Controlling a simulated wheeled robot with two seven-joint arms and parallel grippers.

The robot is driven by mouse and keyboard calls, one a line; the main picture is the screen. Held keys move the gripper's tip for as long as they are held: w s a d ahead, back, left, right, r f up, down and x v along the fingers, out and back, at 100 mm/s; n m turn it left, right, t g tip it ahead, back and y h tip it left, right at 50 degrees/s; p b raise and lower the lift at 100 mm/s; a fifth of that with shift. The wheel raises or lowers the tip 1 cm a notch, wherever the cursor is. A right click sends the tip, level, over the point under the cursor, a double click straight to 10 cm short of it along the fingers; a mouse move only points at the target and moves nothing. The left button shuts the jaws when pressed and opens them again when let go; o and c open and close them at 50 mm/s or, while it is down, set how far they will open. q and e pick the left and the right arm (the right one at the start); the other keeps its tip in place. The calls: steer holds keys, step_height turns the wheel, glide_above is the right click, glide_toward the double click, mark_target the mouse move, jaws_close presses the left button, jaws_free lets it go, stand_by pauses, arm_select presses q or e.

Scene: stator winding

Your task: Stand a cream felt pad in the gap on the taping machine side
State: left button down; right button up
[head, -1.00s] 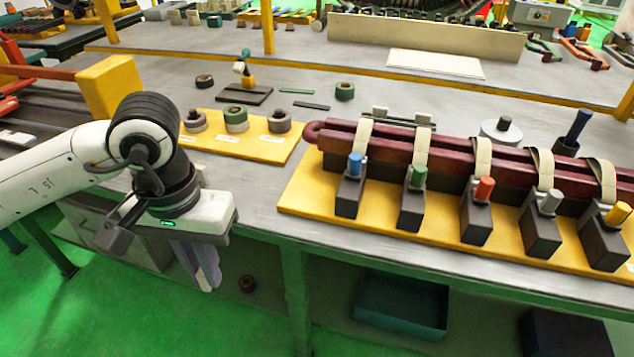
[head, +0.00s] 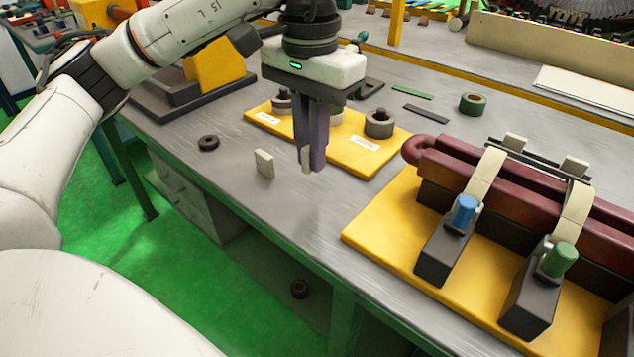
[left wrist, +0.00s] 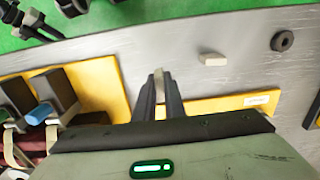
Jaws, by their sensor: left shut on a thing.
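My left gripper (head: 309,165) points down over the grey table, in front of the yellow tape-roll board. It is shut on a small cream felt pad (head: 306,160), which shows between the fingertips. The left wrist view also shows this held pad (left wrist: 159,80). A second cream pad (head: 264,163) stands on the bare table to the left of the gripper, apart from it; it is also in the left wrist view (left wrist: 212,59). Two more cream blocks (head: 515,142) sit along a dark rail behind the maroon coil (head: 455,165). I cannot tell which gap is the taping machine side. My right gripper is out of view.
A black ring (head: 208,143) lies on the table at left. The yellow board (head: 350,165) holds several rolls. The clamp fixture (head: 385,225) with blue and green knobs stands at right. A green roll (head: 473,103) and thin strips lie behind. Bare table surrounds the standing pad.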

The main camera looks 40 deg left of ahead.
mark_target(312, 197)
arm_select(q)
steer(key=shift+s+f, duration=0.1)
steer(key=shift+f, duration=0.3)
step_height(312, 197, down, 4)
steer(key=shift+r, duration=0.1)
steer(key=shift+f, duration=0.55)
steer(key=shift+f+b, duration=0.1)
steer(key=shift+b, duration=0.2)
steer(key=shift+f, duration=0.15)
steer(key=c, duration=1.8)
jaws_free()
steer(key=shift+c, duration=0.2)
